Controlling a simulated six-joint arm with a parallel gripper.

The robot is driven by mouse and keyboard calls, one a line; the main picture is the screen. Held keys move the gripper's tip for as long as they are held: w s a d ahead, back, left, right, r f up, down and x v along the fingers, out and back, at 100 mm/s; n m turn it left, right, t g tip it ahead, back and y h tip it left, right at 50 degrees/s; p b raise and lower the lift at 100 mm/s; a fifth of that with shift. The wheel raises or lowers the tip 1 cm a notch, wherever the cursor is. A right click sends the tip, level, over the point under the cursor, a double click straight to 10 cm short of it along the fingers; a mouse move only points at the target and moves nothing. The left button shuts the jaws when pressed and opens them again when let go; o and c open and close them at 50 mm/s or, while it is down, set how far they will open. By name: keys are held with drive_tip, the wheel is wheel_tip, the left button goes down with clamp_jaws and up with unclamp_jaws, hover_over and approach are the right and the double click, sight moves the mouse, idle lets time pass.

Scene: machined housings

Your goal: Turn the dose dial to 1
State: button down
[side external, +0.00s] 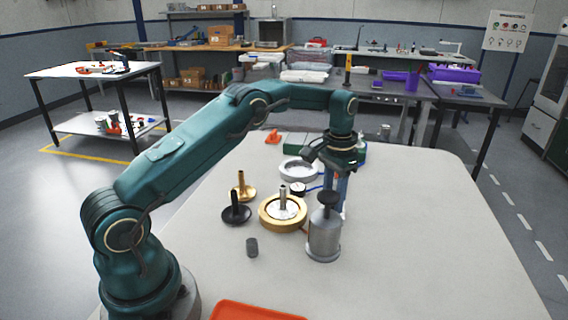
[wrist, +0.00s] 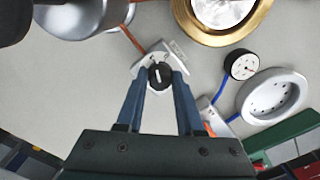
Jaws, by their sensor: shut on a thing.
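The dose dial (wrist: 160,76) is a small black knob with a white pointer line, on a white plate (wrist: 148,62) with printed marks too small to read. My gripper (wrist: 161,80) is shut on the knob, one blue finger on each side, in the wrist view. The pointer line runs nearly up and down in that view. In the side view my gripper (side external: 341,208) reaches down behind the grey metal cylinder (side external: 324,238), which hides the dial and the fingertips.
The cylinder with a black knob on top stands close to the dial. A brass ring housing (side external: 283,212), a gauge (wrist: 241,65), a white ring (wrist: 273,96) and black and brass stemmed parts stand nearby. The table's right side is clear.

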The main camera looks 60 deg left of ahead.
drive_tip(key=shift+n, duration=1.4)
drive_tip(key=c, duration=0.5)
unclamp_jaws()
drive_tip(key=shift+c, duration=0.2)
drive_tip(key=shift+r, duration=2.6)
